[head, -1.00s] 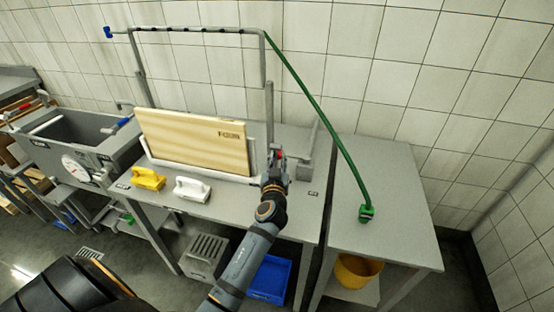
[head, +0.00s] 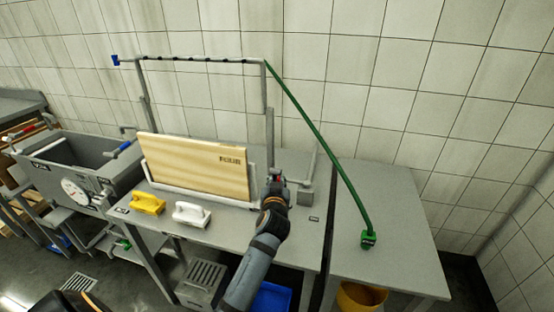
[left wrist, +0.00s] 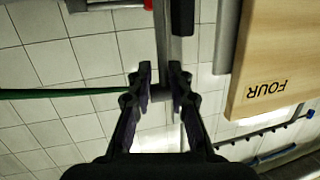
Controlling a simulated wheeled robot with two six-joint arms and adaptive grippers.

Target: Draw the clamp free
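My left gripper (head: 275,182) reaches over the table to the foot of the upright post at the right end of the board. In the left wrist view the two fingers (left wrist: 161,82) stand apart, with a grey bar (left wrist: 162,45) in line with the gap. I cannot tell whether the fingers touch it. A small red part shows at the gripper in the head view and a red end (left wrist: 148,4) shows at the top of the wrist view. I cannot tell if it belongs to the clamp; the clamp itself is not clearly seen. My right gripper is not in view.
A wooden board (head: 195,165) marked FOUR leans in a white holder under a pipe frame (head: 195,59). Yellow (head: 147,204) and white (head: 191,214) handled blocks lie in front. A green hose (head: 320,140) hangs to the right-hand table (head: 385,200). A sink (head: 80,160) stands left.

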